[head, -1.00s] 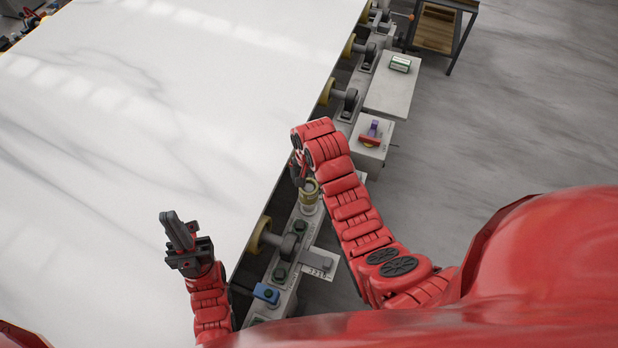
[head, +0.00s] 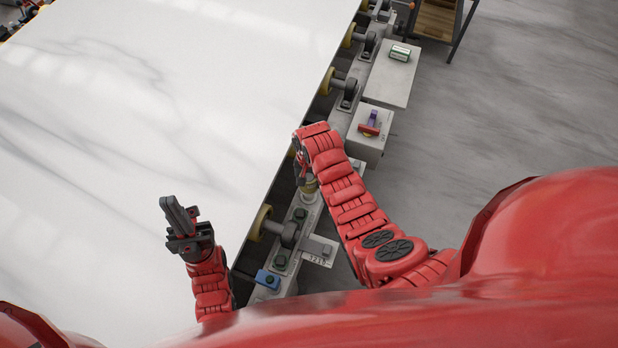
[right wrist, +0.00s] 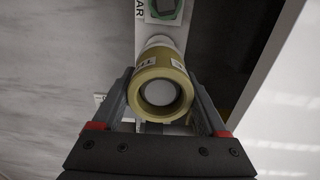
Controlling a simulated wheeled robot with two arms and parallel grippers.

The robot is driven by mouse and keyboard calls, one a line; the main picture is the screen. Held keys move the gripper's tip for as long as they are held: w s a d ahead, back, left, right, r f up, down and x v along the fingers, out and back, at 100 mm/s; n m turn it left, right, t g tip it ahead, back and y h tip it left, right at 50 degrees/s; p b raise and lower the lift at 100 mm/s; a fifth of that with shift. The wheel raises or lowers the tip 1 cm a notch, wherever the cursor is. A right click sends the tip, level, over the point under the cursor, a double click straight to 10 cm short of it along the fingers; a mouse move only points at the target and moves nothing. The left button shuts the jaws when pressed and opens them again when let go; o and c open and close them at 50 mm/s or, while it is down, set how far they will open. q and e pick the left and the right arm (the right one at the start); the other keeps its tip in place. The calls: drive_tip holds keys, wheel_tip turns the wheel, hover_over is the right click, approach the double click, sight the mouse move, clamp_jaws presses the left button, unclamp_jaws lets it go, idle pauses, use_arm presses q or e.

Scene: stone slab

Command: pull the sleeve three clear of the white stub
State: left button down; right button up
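The yellow-olive sleeve (right wrist: 142,72) is a thick ring seen end-on in the right wrist view. The pale round end of the white stub (right wrist: 160,92) shows inside its bore, so the sleeve is around the stub. Small labels on the sleeve are too small to read. My right gripper (right wrist: 160,108) has one finger on each side of the sleeve, very close; contact is unclear. In the head view the sleeve (head: 310,186) is partly hidden by my right gripper (head: 300,176). My left gripper (head: 180,216) is over the white slab, and its finger gap is unclear.
The pale stone slab (head: 130,120) fills the left, edged by rollers (head: 265,222) on a grey rail. Along the rail are a blue block (head: 268,279), a red-and-purple switch on a box (head: 370,124), and a plate with a green-white item (head: 400,53).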

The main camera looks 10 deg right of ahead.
drive_tip(key=c, duration=0.8)
drive_tip(key=shift+r+p, duration=1.7)
drive_tip(key=shift+r, duration=1.9)
drive_tip(key=shift+r, duration=0.15)
drive_tip(key=shift+r+p, duration=1.1)
drive_tip(key=shift+r, duration=1.8)
